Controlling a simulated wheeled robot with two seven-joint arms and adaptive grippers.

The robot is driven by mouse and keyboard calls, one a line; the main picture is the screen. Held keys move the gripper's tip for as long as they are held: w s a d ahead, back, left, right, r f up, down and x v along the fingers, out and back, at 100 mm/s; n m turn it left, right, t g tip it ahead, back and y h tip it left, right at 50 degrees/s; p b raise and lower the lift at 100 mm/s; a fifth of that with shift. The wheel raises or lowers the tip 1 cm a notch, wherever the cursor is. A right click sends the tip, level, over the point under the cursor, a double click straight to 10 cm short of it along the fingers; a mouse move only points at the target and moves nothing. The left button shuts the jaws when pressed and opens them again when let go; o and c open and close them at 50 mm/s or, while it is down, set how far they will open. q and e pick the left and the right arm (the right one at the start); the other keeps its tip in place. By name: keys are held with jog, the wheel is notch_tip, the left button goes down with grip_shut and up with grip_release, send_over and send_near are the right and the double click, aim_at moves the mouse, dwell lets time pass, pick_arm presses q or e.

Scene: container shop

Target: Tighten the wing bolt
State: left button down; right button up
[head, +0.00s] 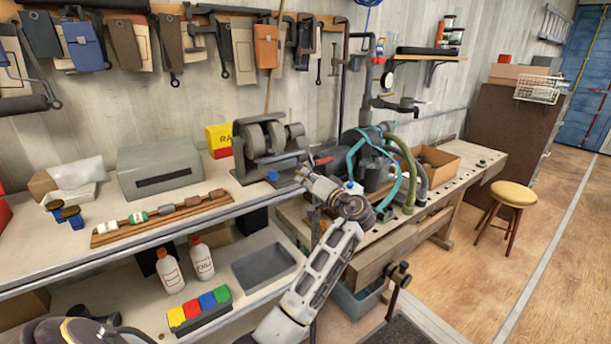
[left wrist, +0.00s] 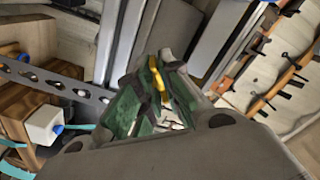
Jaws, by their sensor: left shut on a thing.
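My left gripper (head: 304,177) is beside the bench grinder (head: 268,145), over the gap between the shelf and the wooden workbench (head: 440,205). In the left wrist view its green-padded fingers (left wrist: 155,95) are closed around a small yellow piece (left wrist: 159,78). This piece seems to be the wing bolt, but the fingers and the gripper body hide most of it. In the head view the wing bolt cannot be made out at the fingertips. My right gripper is not in view.
A vise-like machine with teal and green hoses (head: 375,165) stands close right of my left gripper. A cardboard box (head: 436,162) sits on the workbench. A grey bin (head: 262,268) and bottles (head: 202,258) are on the lower shelf. The floor around the stool (head: 513,194) is clear.

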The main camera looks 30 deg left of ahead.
pick_arm(q)
jog(key=m+p, duration=0.3)
jog(key=m, duration=0.1)
jog(key=shift+r+m+p, duration=0.1)
jog(key=shift+m+p, duration=0.2)
jog(key=shift+m, duration=0.1)
jog(key=shift+m+p, duration=1.15)
jog(key=shift+m, duration=0.25)
jog(key=c, duration=1.6)
grip_release()
jog(key=shift+d, duration=0.1)
jog(key=shift+c, duration=0.2)
jog(key=v, duration=1.2)
jog(key=shift+w, duration=0.1)
